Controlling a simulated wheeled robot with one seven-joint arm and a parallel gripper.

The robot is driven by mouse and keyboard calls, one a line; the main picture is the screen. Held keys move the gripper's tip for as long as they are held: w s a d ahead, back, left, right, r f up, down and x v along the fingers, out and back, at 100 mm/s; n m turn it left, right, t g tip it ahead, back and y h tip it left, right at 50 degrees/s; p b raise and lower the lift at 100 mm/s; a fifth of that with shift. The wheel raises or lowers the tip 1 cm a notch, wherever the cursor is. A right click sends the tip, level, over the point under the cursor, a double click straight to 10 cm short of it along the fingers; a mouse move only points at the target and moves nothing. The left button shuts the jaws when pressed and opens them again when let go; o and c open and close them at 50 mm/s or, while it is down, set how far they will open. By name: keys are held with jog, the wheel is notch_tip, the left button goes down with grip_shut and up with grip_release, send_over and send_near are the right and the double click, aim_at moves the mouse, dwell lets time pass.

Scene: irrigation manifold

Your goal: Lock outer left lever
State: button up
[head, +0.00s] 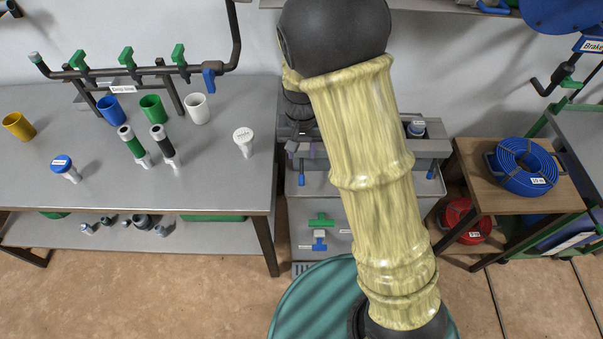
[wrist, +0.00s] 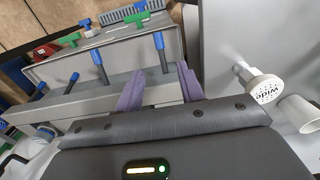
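The outer left lever (head: 301,178), blue-tipped, hangs at the left front of the grey manifold box. It also shows in the wrist view as a dark lever with a blue tip (wrist: 159,42), the one nearest the nozzle table. My gripper (wrist: 160,80) has its two purple fingers apart, with nothing held between them. The base of this lever appears in the gap just beyond the fingertips; I cannot tell whether they touch it. More blue-tipped levers stand along the box (wrist: 97,58). In the head view my arm hides the middle of the manifold and most of my gripper.
A grey table (head: 225,150) with cups and nozzles stands left of the manifold. A white nozzle labelled "wide" (head: 244,138) stands near its right edge. A wooden stand (head: 465,160) with a blue hose coil (head: 525,165) is at the right. Green and blue valves (head: 320,220) sit below the levers.

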aim_at(302, 176)
notch_tip(302, 176, down, 11)
jog(key=shift+r+b, duration=0.1)
jog(key=shift+b, duration=0.2)
jog(key=shift+c, duration=0.5)
grip_shut()
